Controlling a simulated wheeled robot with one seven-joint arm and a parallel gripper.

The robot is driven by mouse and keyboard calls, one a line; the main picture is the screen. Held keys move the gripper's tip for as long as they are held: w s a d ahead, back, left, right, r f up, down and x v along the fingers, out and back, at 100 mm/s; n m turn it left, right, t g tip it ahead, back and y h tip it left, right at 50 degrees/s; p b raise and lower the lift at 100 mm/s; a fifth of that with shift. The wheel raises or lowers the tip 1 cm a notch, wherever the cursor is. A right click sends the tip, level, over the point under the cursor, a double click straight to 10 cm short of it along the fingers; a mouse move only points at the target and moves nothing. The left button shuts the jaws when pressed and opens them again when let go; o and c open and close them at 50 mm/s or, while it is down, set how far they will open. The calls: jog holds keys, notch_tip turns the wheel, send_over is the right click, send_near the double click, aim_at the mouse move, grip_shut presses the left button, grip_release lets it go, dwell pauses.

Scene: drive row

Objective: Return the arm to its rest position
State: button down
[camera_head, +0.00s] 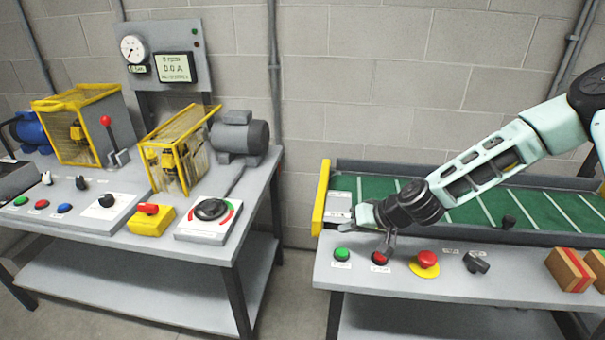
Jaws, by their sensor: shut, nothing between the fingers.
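My arm reaches in from the right over the conveyor bench. My gripper (388,252) points down at the bench's front panel, just above or at the red button (380,259). Its fingers are shut with nothing between them. They partly cover the red button, and I cannot tell whether they touch it. A green button (342,254) is to the left, and a red mushroom button on a yellow base (427,259) is to the right.
The green conveyor belt (560,212) runs behind the panel under my arm. A black switch (477,262) and wooden boxes (570,270) are to the right. A second bench (150,245) with motors, yellow guards and a gauge panel stands left, across a floor gap.

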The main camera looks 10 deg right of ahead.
jog(key=s+a+r+n+g, duration=0.3)
jog(key=s+a, duration=0.3)
jog(key=s, duration=0.1)
jog(key=s+r+n+g+h, duration=0.1)
jog(key=s+r+h, duration=0.1)
jog(key=s+r, duration=0.3)
jog(key=s+r+n+g+h, duration=0.1)
jog(key=s+r, duration=0.4)
jog(key=s, duration=0.7)
jog(key=s+a+r+n+g+h, duration=0.1)
jog(key=s+r+n+h, duration=0.1)
jog(key=s+r, duration=0.4)
jog(key=s+h, duration=0.1)
jog(key=s, duration=0.1)
jog(key=shift+s, duration=0.35)
